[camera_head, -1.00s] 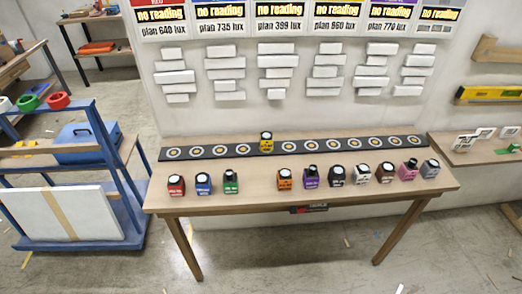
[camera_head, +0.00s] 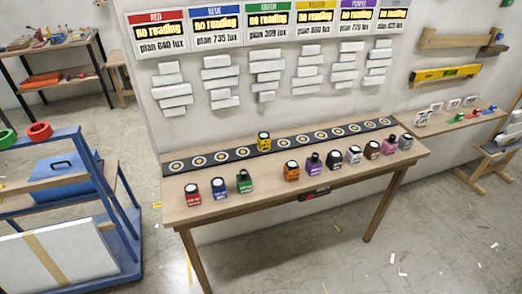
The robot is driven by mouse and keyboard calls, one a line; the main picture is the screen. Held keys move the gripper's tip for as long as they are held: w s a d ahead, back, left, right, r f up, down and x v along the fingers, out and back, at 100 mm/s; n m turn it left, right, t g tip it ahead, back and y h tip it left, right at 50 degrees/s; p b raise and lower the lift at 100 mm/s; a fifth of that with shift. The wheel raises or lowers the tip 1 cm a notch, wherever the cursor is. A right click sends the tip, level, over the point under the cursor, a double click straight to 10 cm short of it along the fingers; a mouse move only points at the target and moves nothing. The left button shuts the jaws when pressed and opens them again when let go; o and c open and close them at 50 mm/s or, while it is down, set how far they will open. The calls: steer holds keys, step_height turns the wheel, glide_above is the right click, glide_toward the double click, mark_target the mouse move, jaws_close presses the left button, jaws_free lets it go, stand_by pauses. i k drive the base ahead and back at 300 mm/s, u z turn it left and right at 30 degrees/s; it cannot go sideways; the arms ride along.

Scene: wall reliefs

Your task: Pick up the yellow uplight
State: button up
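The yellow uplight (camera_head: 264,142) is a small yellow block with a dark top and a white round lens. It stands upright on the dark strip (camera_head: 212,157) along the back of the wooden table, among round white-and-orange marks. It covers the mark beneath it. My gripper does not show in this view.
In front of the strip stand red (camera_head: 193,194), blue (camera_head: 219,188), green (camera_head: 244,181), orange (camera_head: 291,171) and purple (camera_head: 314,163) uplights, with several more to the right. A gap lies between green and orange. A blue cart (camera_head: 118,215) stands left; a side shelf (camera_head: 440,122) is right.

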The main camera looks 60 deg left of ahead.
mark_target(263, 139)
steer(key=z, duration=0.1)
steer(key=k, duration=1.05)
steer(key=u, duration=2.45)
steer(key=i, duration=0.9)
